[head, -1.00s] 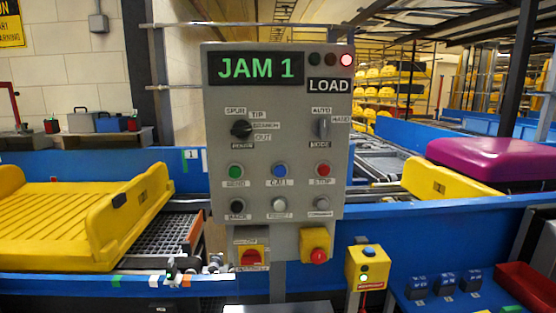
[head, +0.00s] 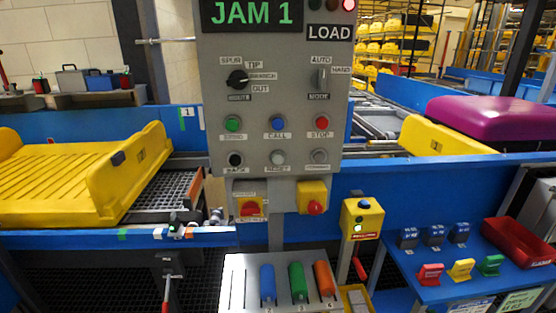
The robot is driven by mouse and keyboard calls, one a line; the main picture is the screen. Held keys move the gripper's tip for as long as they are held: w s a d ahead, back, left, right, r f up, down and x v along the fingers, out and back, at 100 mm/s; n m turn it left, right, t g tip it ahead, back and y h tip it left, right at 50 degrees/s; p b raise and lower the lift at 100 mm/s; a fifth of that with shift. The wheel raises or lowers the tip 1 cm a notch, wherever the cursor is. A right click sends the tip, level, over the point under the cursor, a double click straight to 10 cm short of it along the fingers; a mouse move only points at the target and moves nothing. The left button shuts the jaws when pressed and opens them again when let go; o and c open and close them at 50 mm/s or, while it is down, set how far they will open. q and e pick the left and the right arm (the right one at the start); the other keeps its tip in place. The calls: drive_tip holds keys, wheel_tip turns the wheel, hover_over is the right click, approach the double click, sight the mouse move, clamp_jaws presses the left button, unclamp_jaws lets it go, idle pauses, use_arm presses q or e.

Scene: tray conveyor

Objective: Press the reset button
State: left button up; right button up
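The reset button (head: 277,157) is a round whitish button in the lower row of the grey control panel (head: 215,90). Its label below reads RESET. A black button (head: 235,159) is to its left and a grey one (head: 319,156) to its right. Above are a green SEND button (head: 232,124), a blue CALL button (head: 277,123) and a red STOP button (head: 321,122). The display (head: 252,12) reads JAM 1, and a red lamp (head: 348,4) is lit above LOAD. Neither gripper is in view.
A yellow tray (head: 70,185) sits on the conveyor at left. A purple case (head: 490,117) rests at right. Below the panel, a plate (head: 240,275) holds blue, green and orange handles. A yellow box (head: 361,218) and a blue shelf (head: 440,291) stand lower right. Space before the panel looks clear.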

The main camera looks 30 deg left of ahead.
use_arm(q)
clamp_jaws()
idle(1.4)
